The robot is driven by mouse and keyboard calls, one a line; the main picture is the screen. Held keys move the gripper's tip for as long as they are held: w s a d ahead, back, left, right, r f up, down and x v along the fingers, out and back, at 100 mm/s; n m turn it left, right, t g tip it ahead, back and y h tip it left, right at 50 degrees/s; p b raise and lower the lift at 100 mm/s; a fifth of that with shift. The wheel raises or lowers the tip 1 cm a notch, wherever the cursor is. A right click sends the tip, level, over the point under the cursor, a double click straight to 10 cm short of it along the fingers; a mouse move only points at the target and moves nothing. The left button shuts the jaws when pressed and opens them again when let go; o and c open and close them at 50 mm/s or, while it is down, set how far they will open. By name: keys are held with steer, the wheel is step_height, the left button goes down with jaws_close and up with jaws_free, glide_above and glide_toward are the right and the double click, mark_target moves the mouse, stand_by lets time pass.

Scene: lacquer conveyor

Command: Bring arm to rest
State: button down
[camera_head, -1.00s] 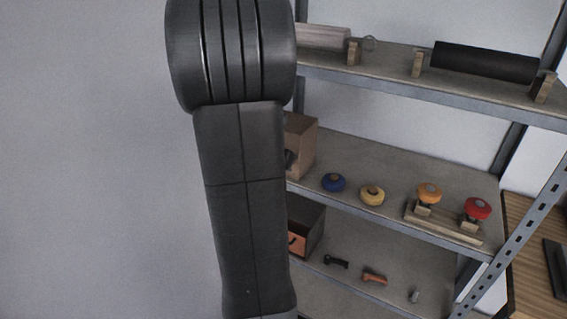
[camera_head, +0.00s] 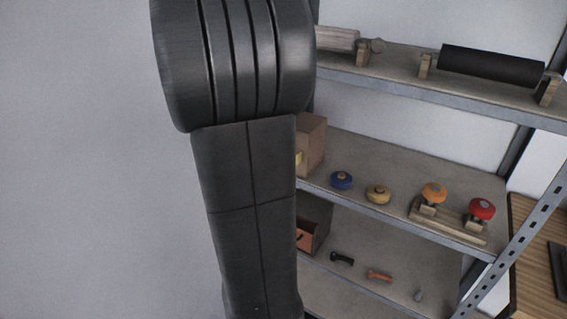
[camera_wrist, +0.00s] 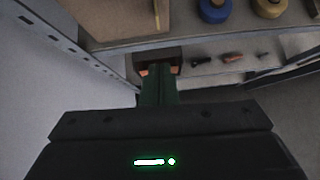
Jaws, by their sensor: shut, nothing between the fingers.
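My gripper (camera_wrist: 159,72) shows in the wrist view, with its dark green fingers together and nothing between them. It points at the metal shelf unit, in front of a box with an orange-red front (camera_wrist: 172,57) on a lower shelf. In the head view my dark arm stands upright left of centre and covers the left end of the shelves. My gripper is not visible in the head view.
The grey shelf unit (camera_head: 405,157) fills the right side. Its middle shelf holds blue (camera_head: 341,180), yellow (camera_head: 378,194), orange (camera_head: 434,193) and red (camera_head: 481,209) knobs. A black roller (camera_head: 490,65) lies above. A wooden table (camera_head: 535,240) is at right. The left is bare wall.

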steer(key=v, duration=0.5)
steer(key=shift+s+r, duration=0.1)
steer(key=shift+s, duration=0.1)
